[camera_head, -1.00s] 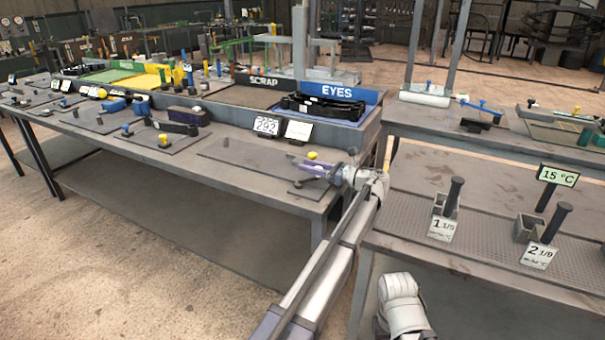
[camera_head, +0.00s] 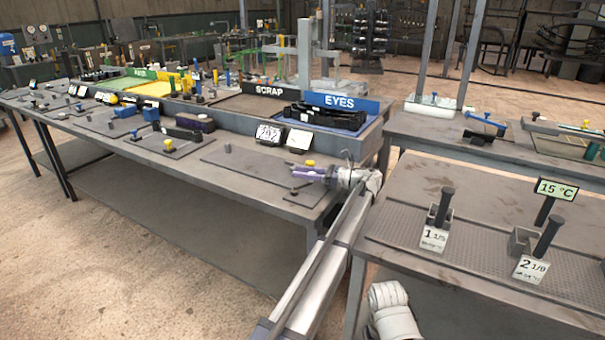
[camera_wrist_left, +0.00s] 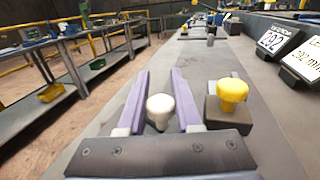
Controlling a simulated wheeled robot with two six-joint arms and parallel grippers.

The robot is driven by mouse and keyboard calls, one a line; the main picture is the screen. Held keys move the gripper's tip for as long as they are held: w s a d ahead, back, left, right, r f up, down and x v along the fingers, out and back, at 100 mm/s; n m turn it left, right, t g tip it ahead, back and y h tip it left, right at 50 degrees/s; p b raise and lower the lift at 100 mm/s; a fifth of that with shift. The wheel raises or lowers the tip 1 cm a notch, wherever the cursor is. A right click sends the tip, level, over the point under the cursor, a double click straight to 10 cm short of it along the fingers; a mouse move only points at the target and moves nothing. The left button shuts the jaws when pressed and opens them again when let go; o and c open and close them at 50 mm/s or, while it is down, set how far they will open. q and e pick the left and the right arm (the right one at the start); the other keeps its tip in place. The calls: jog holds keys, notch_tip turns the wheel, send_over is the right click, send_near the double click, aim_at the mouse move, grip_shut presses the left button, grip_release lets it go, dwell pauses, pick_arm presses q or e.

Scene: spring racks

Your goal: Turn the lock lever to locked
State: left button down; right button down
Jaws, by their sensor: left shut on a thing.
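In the left wrist view, a pale round knob (camera_wrist_left: 160,106) stands between the two purple fingers of my left gripper (camera_wrist_left: 161,74). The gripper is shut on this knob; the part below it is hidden. I cannot tell for sure that it belongs to the lock lever. A yellow knob (camera_wrist_left: 231,92) on a dark block stands just right of the fingers. In the head view my left gripper (camera_head: 293,171) is low over the bench's front right corner, with the yellow knob (camera_head: 310,163) just behind it.
The bench (camera_head: 240,157) has clear surface left of the gripper. Behind are display signs (camera_head: 269,133) and a blue EYES tray (camera_head: 339,102) holding dark parts. A second table (camera_head: 405,215) with upright black handles stands to the right, across a narrow gap.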

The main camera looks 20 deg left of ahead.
pick_arm(q)
jog(key=c, duration=0.6)
grip_release()
jog(key=shift+d, duration=0.1)
jog(key=d, duration=0.7)
jog(key=shift+w+d, duration=0.15)
jog(key=shift+d, duration=0.15)
